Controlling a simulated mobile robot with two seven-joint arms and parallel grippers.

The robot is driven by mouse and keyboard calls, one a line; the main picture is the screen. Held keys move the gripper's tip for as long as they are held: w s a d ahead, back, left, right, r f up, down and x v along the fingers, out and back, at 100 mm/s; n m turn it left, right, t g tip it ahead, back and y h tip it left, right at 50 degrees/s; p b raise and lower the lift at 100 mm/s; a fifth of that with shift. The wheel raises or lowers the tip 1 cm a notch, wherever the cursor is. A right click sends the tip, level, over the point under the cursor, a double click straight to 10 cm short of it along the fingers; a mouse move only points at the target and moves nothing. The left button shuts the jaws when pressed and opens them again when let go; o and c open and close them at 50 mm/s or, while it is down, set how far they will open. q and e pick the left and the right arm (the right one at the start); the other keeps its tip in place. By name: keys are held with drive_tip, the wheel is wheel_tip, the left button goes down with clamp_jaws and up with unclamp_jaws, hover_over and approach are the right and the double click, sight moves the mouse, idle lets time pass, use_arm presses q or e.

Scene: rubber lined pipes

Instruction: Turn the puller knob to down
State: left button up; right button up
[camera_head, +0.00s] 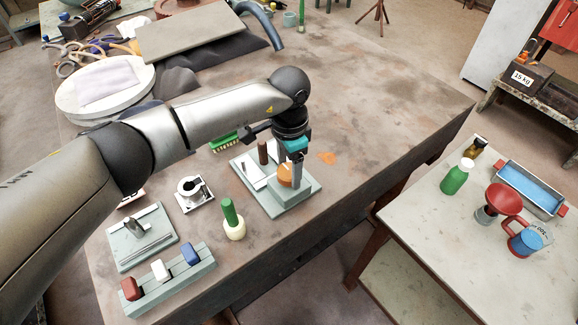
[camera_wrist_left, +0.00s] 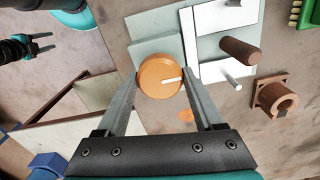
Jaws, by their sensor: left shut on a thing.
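The round orange puller knob (camera_wrist_left: 160,76) sits on a grey-green base plate. In the wrist view its white pointer line runs from near the centre to the right, tilted slightly up. My left gripper (camera_wrist_left: 159,72) is shut on the knob, with one finger against each side. In the head view the knob (camera_head: 286,175) is partly hidden by my left gripper (camera_head: 294,170), which comes down from above. A dark jaw-like part (camera_wrist_left: 25,47) at the wrist view's upper left looks like my right gripper, too small to read.
Beside the knob are a white plate (camera_wrist_left: 220,50), a brown post (camera_wrist_left: 239,51) and a brown ring holder (camera_wrist_left: 276,97). The table's right part is clear. A side table (camera_head: 400,222) stands right.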

sight(289, 170)
use_arm(q)
drive_tip(key=o, duration=1.4)
drive_tip(key=shift+r, duration=0.15)
wheel_tip(289, 170, up, 15)
drive_tip(key=p, duration=0.2)
drive_tip(key=shift+p, duration=0.3)
